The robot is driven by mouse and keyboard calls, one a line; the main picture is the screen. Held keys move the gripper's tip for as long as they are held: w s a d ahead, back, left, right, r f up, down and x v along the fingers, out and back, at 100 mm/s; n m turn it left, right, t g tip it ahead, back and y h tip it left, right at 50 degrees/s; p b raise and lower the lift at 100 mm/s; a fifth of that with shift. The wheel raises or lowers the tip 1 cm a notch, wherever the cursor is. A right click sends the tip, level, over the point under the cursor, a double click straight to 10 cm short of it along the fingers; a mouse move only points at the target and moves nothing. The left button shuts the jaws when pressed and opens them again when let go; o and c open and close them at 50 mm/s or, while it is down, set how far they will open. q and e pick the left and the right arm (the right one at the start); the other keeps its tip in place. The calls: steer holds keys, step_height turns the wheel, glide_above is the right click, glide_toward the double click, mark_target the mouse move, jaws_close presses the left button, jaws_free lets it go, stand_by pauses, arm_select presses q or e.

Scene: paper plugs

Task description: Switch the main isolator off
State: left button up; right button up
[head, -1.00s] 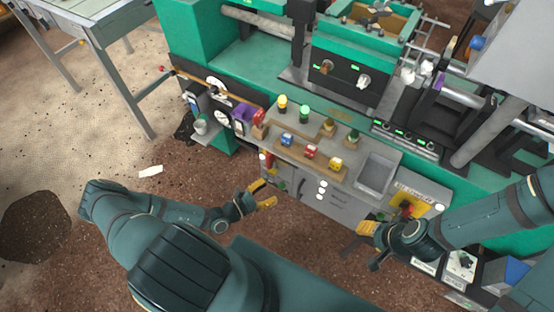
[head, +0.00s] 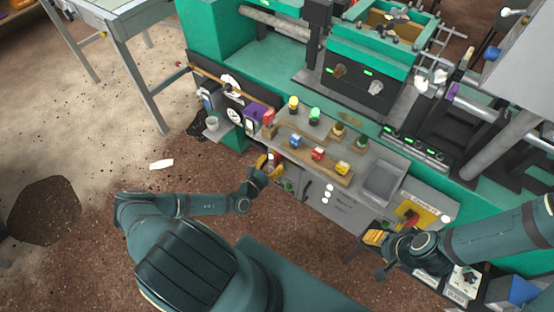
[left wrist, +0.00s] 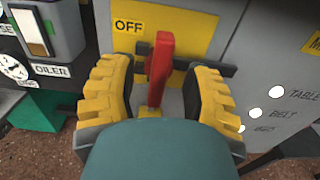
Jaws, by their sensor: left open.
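The main isolator has a red handle (left wrist: 160,68) standing roughly upright in front of a yellow plate (left wrist: 190,28) marked OFF at its upper left. My left gripper (left wrist: 158,95) is open, with one yellow-padded finger on each side of the handle. I cannot tell whether either pad touches it. In the head view my left gripper (head: 268,166) is at the left end of the grey cabinet front, and its fingers largely hide the isolator. My right gripper (head: 372,243) is near the cabinet's right end, below another yellow plate; its jaw opening is unclear.
The grey cabinet (head: 345,208) carries several small coloured blocks and knobs on top and white buttons on its front. A yellow plate (head: 427,212) with a red handle is at its right. An oiler gauge (left wrist: 14,68) stands left of the isolator.

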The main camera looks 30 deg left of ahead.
arm_select(q)
steer(key=shift+w+d, duration=0.1)
steer(key=shift+w, duration=1.35)
steer(key=shift+r, duration=0.1)
jaws_close()
